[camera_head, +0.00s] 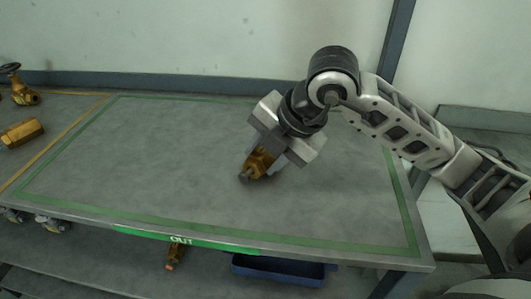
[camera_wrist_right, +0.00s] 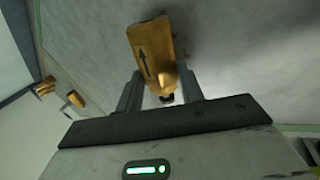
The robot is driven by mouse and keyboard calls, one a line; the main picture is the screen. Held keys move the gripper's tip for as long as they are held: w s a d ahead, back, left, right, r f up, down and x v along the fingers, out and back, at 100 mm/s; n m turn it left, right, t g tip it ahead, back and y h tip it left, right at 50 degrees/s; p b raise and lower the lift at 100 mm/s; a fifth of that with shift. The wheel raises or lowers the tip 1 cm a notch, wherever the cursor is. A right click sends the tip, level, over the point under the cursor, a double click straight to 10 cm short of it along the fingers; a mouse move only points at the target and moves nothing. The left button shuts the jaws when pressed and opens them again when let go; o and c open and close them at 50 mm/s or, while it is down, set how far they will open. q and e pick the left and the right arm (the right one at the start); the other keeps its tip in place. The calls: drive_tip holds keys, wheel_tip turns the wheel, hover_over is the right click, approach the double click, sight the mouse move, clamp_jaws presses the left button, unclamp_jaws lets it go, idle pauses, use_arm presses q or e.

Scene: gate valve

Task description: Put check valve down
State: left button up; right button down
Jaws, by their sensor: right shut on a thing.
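A brass check valve (camera_head: 259,163) is between the fingers of my right gripper (camera_head: 262,172), over the middle of the table's green-outlined area. I cannot tell whether it touches the tabletop. In the right wrist view the valve (camera_wrist_right: 152,52) shows an arrow on its body, and the right gripper's two fingers (camera_wrist_right: 160,95) stand on either side of its lower part. The gripper is shut on it and hides part of it in the head view. My left gripper is not in view.
The grey table (camera_head: 150,150) has a green outline and a green OUT label (camera_head: 180,240). A brass gate valve (camera_head: 22,92) and a brass fitting (camera_head: 22,132) sit at the far left. A blue bin (camera_head: 280,270) is below. Table around the gripper is clear.

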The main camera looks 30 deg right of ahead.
drive_tip(key=shift+f, duration=0.15)
drive_tip(key=c, duration=1.2)
unclamp_jaws()
drive_tip(key=shift+o, duration=0.2)
drive_tip(key=v, duration=1.2)
drive_tip(key=shift+p, duration=0.35)
drive_tip(key=shift+s, duration=0.1)
